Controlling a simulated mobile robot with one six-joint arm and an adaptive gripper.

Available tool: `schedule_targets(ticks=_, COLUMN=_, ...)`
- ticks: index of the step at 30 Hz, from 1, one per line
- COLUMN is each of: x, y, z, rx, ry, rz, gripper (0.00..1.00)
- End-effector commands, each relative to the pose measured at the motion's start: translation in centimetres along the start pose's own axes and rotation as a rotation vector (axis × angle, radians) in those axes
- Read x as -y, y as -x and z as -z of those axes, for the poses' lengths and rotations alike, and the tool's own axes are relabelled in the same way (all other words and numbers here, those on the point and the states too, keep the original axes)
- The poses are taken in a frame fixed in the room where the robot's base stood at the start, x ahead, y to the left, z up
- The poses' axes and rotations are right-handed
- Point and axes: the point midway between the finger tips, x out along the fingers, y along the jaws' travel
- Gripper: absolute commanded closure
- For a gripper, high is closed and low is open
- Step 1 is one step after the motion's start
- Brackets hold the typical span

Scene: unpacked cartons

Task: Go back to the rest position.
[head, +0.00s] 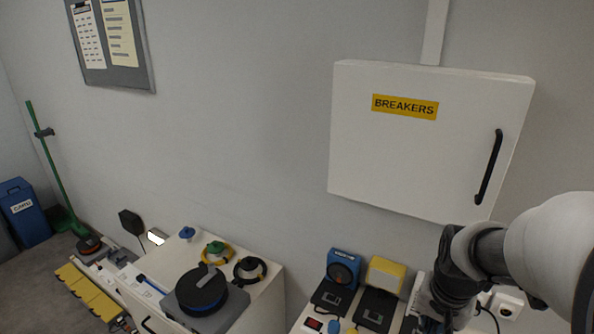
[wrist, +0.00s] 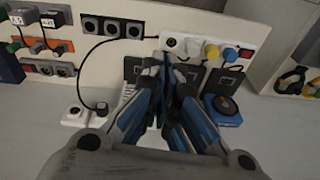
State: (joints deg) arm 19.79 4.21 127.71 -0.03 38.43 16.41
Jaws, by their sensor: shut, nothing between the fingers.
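My gripper (wrist: 173,62) shows in the wrist view with its blue and grey fingers drawn together, and I see no object between them. It points over a bench with small electrical devices. In the head view my arm comes in from the right, its dark wrist in front of the wall at the lower right; the fingertips cannot be made out there.
A white BREAKERS cabinet (head: 425,150) with a black handle hangs close above my arm. A blue device (head: 342,268) and a yellow one (head: 385,275) stand on the bench. A white cabinet left of it carries a black reel (head: 201,290). The middle wall is clear.

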Motion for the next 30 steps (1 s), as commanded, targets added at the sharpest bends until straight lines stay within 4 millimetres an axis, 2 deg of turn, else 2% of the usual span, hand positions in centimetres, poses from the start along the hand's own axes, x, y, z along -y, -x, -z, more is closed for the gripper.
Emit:
schedule_targets(ticks=1, x=1.0, y=2.3, z=-1.3, rx=-0.029, ry=0.060, rz=0.015, gripper=1.00)
schedule_targets(ticks=6, x=2.7, y=7.7, z=-6.4, rx=-0.094, ry=0.254, rz=0.054, gripper=1.00)
schedule_targets(ticks=12, x=3.0, y=11.7, z=-12.5, rx=-0.170, ry=0.463, rz=0.099, gripper=1.00)
schedule_targets(ticks=15, x=2.8, y=12.6, z=-14.7, rx=-0.197, ry=0.539, rz=0.115, gripper=1.00)
schedule_targets(ticks=19, x=2.5, y=13.1, z=-16.4, rx=-0.217, ry=0.598, rz=0.128, gripper=1.00)
schedule_targets(ticks=30, x=2.4, y=13.2, z=-16.8, rx=-0.224, ry=0.616, rz=0.131, gripper=1.00)
